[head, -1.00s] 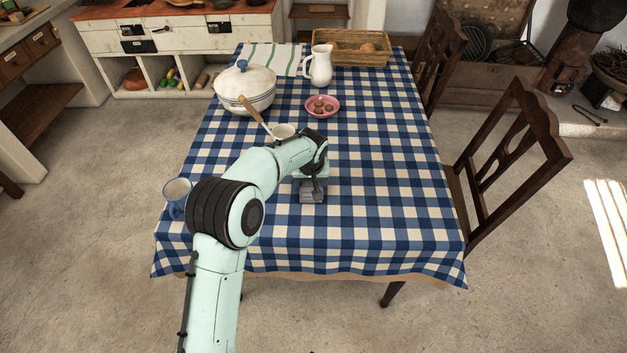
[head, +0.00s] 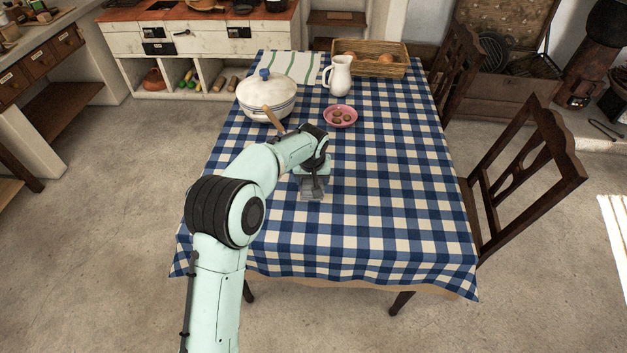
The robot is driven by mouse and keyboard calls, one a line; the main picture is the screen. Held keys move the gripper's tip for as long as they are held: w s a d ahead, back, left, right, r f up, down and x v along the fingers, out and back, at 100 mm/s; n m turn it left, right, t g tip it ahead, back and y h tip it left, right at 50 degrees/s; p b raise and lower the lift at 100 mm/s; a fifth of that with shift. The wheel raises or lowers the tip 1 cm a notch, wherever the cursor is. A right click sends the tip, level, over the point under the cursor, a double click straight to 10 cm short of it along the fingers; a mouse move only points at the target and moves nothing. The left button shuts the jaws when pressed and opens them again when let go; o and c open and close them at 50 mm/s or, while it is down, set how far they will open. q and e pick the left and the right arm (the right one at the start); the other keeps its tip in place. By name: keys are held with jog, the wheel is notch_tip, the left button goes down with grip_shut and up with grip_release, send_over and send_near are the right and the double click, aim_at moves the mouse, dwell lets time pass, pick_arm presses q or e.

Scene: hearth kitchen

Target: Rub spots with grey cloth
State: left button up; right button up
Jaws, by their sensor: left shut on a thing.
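My left gripper (head: 312,184) points down at the blue-and-white checked tablecloth (head: 390,215), near the middle of the table. It is shut on a small grey thing at its tips, which looks like the grey cloth (head: 312,195). The cloth is at or very close to the tabletop; I cannot tell whether it presses on it. No spots can be made out on the checked pattern, and my arm hides the table's left part. My right gripper is not in view.
A lidded white pot (head: 266,98), a wooden-handled utensil (head: 272,119), a pink bowl (head: 340,116) and a white jug (head: 339,76) stand beyond my gripper. A wicker basket (head: 395,68) is at the back. Chairs (head: 530,170) line the right side. The table's right half is clear.

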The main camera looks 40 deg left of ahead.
pick_arm(q)
jog(key=shift+r+p, duration=0.95)
jog(key=shift+r, duration=0.75)
